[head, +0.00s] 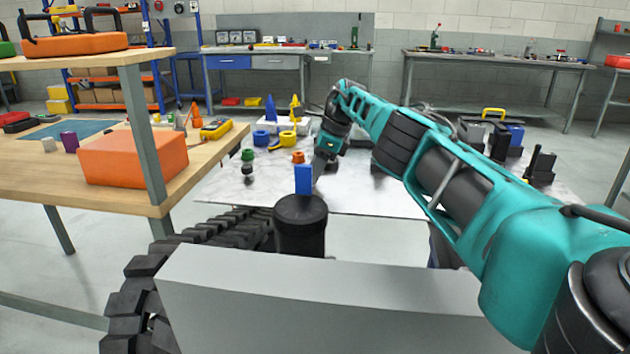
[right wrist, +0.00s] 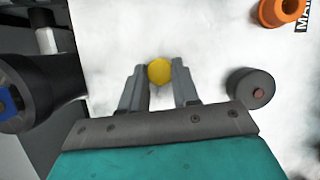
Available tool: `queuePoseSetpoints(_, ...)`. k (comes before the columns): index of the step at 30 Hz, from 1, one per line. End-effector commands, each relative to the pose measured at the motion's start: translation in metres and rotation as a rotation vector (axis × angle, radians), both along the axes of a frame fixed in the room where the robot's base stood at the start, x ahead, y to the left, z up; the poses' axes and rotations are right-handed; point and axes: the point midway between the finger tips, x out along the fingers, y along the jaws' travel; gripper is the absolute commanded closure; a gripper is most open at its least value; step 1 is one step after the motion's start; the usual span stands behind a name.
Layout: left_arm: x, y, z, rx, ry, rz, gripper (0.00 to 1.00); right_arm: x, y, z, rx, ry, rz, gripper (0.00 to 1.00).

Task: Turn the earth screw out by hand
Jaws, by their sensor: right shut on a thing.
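My right gripper (head: 319,170) reaches down over the pale tabletop in the head view. In the right wrist view its two fingers (right wrist: 160,86) are closed around a yellow round head (right wrist: 159,71), which I take to be the earth screw. The head sits between the fingertips; whatever lies under it is hidden. In the head view the screw cannot be made out behind the gripper and a blue block. My left gripper is not in view.
In the right wrist view a dark cylinder (right wrist: 250,88) stands right of the fingers, and an orange ring (right wrist: 282,10) lies farther up. A wooden bench (head: 200,150) is at left.

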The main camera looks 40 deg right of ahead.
Motion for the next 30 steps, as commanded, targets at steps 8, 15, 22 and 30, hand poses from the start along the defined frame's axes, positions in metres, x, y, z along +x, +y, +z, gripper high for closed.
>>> queuePoseSetpoints(8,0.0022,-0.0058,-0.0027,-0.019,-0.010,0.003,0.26,-0.0021,0.0003,-0.0011,0.001,0.002,0.029,1.00)
queuePoseSetpoints(15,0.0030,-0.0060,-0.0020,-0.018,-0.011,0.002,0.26,-0.0029,0.0004,-0.0002,0.003,0.004,0.031,1.00)
queuePoseSetpoints(22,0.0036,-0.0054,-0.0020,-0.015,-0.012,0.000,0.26,-0.0032,0.0004,-0.0004,0.003,0.006,0.031,0.62)
queuePoseSetpoints(30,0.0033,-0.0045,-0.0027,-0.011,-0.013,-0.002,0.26,-0.0022,0.0003,0.0007,0.003,0.001,0.030,0.44)
